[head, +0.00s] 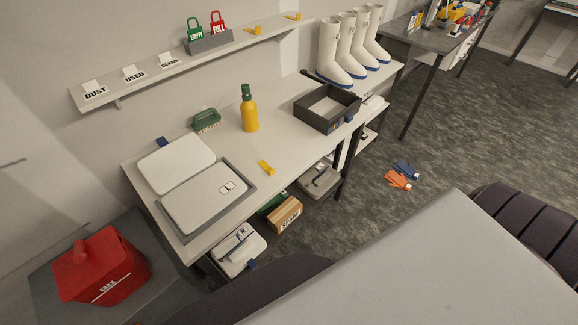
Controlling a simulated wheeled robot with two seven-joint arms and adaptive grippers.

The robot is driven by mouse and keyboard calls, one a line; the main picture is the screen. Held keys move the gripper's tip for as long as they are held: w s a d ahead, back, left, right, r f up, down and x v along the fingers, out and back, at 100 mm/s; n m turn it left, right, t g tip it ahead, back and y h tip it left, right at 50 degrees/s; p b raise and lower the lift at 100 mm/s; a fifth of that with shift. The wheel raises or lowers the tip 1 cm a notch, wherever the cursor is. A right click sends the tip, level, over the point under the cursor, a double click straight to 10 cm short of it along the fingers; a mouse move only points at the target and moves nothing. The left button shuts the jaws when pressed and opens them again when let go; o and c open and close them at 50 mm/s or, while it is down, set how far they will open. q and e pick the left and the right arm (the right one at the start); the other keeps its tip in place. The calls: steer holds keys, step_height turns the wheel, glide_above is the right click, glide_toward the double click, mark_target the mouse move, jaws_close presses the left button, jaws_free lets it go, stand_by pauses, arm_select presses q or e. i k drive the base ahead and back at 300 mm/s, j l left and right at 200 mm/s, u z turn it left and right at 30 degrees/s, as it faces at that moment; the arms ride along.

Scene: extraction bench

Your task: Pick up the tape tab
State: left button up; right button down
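A small yellow tab (266,168), which looks like a tape tab, lies on the pale bench (238,152) near its front edge, to the right of a grey-framed pad. Two similar yellow tabs are on the wall shelf, one near its middle right (253,30) and one at its right end (293,16). Neither of my grippers shows in the head view.
A yellow bottle with a green top (250,110) and a green brush (206,121) stand behind the bench tab. A dark open tray (327,107) and white boots (340,55) are farther right. Orange and blue gloves (398,180) lie on the floor. The bench around the tab is clear.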

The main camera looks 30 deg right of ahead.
mark_target(266, 166)
steer(key=z, duration=0.7)
